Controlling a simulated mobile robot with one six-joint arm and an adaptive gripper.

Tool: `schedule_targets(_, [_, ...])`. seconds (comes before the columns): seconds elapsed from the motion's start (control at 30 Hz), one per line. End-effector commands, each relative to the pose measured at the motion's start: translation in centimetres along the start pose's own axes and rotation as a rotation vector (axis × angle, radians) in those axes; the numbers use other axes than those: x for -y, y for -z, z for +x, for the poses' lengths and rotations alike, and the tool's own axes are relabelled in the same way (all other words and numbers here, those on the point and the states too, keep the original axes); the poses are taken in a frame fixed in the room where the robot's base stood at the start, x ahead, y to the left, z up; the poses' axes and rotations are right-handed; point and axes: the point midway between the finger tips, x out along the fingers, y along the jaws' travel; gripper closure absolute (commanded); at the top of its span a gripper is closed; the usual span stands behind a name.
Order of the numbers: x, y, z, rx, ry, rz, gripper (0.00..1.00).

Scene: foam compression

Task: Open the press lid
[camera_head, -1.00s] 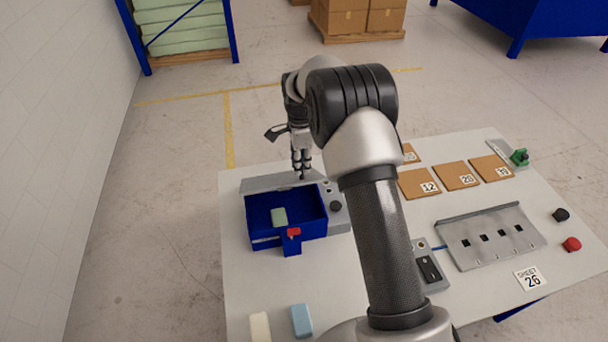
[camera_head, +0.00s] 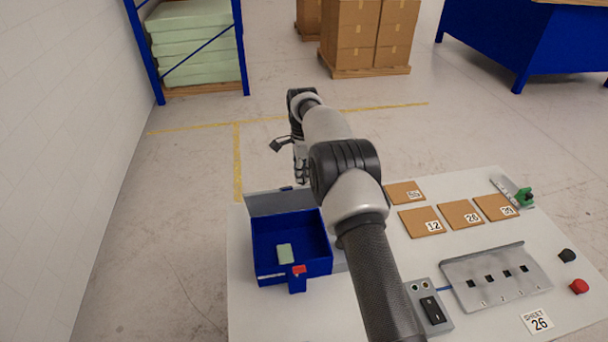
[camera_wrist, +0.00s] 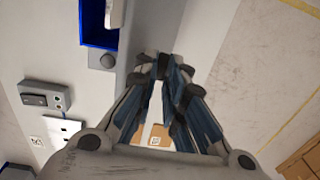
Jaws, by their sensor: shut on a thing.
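The press is a blue open-topped box (camera_head: 277,277) at the left of the table. Its grey lid (camera_head: 278,204) stands up along the box's far edge, clear of the opening. A pale green foam block (camera_head: 285,254) lies inside the box. A red piece (camera_head: 299,269) sits on the box's front tab. My gripper (camera_head: 301,178) is at the right end of the lid's top edge, its fingers closed on the lid. In the wrist view my gripper (camera_wrist: 161,66) has its fingertips close together. The exact contact is hidden.
Cork-coloured numbered plates (camera_head: 422,221) lie to the right. A switch box (camera_head: 429,308) and a grey slotted tray (camera_head: 497,279) are nearer. Black (camera_head: 567,255) and red (camera_head: 579,286) knobs sit at the right edge.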

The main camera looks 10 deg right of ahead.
Motion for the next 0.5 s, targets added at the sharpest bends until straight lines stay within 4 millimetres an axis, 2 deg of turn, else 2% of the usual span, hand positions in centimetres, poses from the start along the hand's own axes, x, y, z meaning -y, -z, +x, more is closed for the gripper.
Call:
schedule_targets(0.03, [-0.99, 0.02, 3.21, 0.000, -0.034, 0.000, 1.00])
schedule_targets(0.3, [-0.99, 0.02, 3.23, 0.000, -0.034, 0.000, 1.00])
schedule_targets(0.33, [-0.99, 0.02, 3.23, 0.000, -0.034, 0.000, 0.88])
schedule_targets(0.5, [-0.99, 0.02, 3.22, 0.000, -0.034, 0.000, 0.77])
